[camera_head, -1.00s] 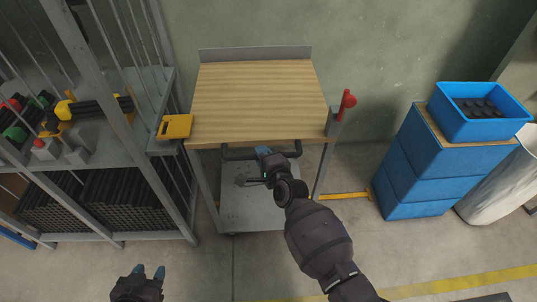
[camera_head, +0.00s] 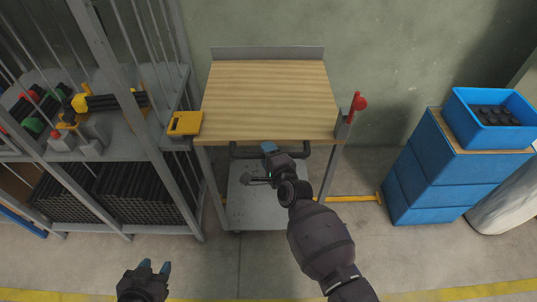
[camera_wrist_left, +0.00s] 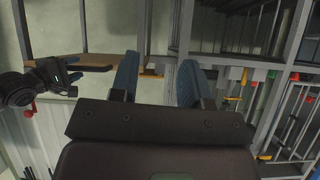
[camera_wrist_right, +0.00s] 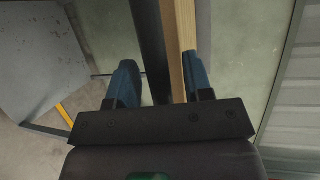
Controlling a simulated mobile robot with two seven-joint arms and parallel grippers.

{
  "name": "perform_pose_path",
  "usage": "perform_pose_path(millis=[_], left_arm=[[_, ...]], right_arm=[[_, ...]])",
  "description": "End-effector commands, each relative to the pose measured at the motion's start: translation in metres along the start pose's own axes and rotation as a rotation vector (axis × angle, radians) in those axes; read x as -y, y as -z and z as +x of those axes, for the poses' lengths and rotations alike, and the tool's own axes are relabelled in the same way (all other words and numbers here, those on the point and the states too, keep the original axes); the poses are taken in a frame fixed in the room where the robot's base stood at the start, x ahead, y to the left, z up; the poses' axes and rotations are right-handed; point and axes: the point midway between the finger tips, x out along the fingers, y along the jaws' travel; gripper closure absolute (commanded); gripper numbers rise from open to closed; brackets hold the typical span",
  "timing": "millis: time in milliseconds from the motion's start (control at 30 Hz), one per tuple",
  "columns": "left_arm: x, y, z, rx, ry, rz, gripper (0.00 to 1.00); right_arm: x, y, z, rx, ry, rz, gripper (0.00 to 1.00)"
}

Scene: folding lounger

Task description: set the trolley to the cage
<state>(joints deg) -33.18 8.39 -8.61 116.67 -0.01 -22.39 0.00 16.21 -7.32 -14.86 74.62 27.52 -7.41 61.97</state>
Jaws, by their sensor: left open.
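The trolley has a wooden top (camera_head: 270,95), grey legs, a low grey shelf (camera_head: 255,205) and a dark handle bar (camera_head: 240,151) along its front. The cage (camera_head: 160,120), a grey metal frame with bars and shelves, stands just left of the trolley. My right gripper (camera_head: 268,155) is at the middle of the handle. In the right wrist view, my right fingers (camera_wrist_right: 163,85) are apart, and the dark bar (camera_wrist_right: 150,40) runs between them without clear contact on both sides. My left gripper (camera_head: 154,268) is open and empty, low in front of the cage.
A yellow case (camera_head: 185,123) sits at the cage's right edge, near the trolley's left corner. A red-topped post (camera_head: 358,104) is at the trolley's right corner. Blue crates (camera_head: 415,185) stand further right. The floor in front (camera_head: 225,270) is clear.

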Motion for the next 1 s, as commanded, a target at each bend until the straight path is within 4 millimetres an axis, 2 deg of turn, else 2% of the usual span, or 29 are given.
perform_pose_path(millis=[267,433,800,1000], left_arm=[[0.001,0.003,-0.001,-0.004,0.001,0.0,0.57],[0.001,0.009,-0.003,-0.011,0.002,0.0,0.57],[0.003,0.007,-0.008,-0.003,0.005,-0.002,0.57],[0.003,0.008,-0.01,-0.005,0.006,-0.005,0.57]], right_arm=[[0.0,0.001,-0.009,-0.002,0.0,0.0,0.54],[0.002,0.001,-0.031,-0.002,0.002,0.0,0.54],[0.001,0.001,-0.088,-0.001,0.001,0.0,0.54],[0.001,0.0,-0.104,0.001,0.001,-0.001,0.54]])
